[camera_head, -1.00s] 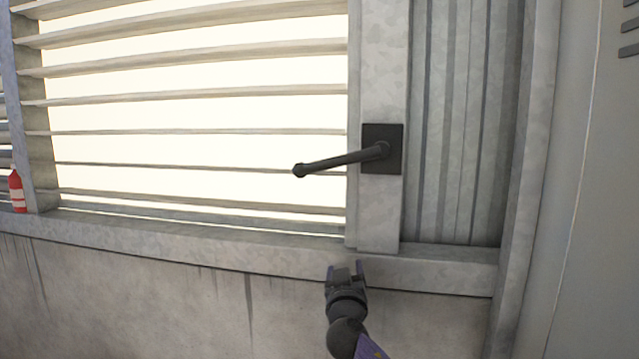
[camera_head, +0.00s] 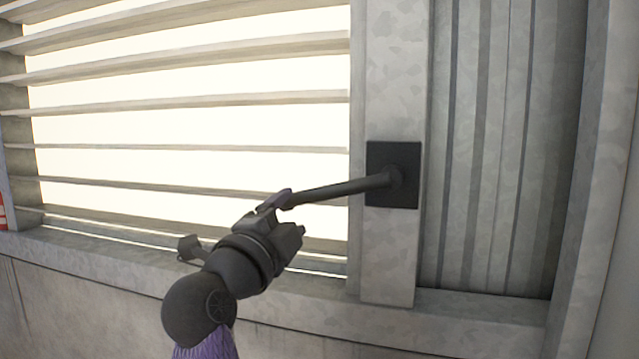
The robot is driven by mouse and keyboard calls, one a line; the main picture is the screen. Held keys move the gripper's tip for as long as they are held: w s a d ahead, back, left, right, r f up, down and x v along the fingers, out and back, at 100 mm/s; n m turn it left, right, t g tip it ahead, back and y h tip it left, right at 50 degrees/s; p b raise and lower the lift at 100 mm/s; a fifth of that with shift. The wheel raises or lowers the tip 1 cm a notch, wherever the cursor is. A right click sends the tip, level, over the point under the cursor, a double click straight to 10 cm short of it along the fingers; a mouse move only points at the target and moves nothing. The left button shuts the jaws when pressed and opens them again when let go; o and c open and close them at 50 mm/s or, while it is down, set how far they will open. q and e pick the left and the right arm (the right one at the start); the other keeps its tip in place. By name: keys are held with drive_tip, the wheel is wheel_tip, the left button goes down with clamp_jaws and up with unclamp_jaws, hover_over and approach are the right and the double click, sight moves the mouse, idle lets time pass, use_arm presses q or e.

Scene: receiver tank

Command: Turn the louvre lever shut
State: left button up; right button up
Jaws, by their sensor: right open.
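The louvre lever (camera_head: 340,189) is a dark rod on a black square plate (camera_head: 407,195) fixed to a grey metal post. It points left and slightly down from its pivot. The louvre slats (camera_head: 190,104) stand open, with bright light in the gaps between them. My right gripper (camera_head: 289,214) is open at the lever's free left end, reaching up from below. The lever's end is hidden by the gripper, and I cannot tell whether the fingers touch it. My left gripper is not in view.
A concrete ledge (camera_head: 450,306) runs below the louvre and post. Corrugated metal panelling (camera_head: 490,130) lies right of the post. Part of a red and white object (camera_head: 2,213) shows at the far left edge. The space in front of the plate is clear.

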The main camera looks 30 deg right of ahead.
sight(303, 201)
drive_tip(key=w+d+r+p, duration=0.2)
drive_tip(key=shift+d, duration=0.4)
drive_tip(key=p+x, duration=0.2)
drive_tip(key=x, duration=0.1)
drive_tip(key=shift+w+d+f, duration=0.25)
drive_tip(key=shift+d+f, duration=0.05)
drive_tip(key=shift+f, duration=0.1)
drive_tip(key=shift+w+d, duration=0.15)
drive_tip(key=shift+d, duration=0.05)
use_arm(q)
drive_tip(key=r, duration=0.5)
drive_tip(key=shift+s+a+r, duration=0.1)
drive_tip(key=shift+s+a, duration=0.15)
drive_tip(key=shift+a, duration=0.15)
use_arm(e)
drive_tip(key=shift+d, duration=0.15)
drive_tip(key=c, duration=0.3)
clamp_jaws()
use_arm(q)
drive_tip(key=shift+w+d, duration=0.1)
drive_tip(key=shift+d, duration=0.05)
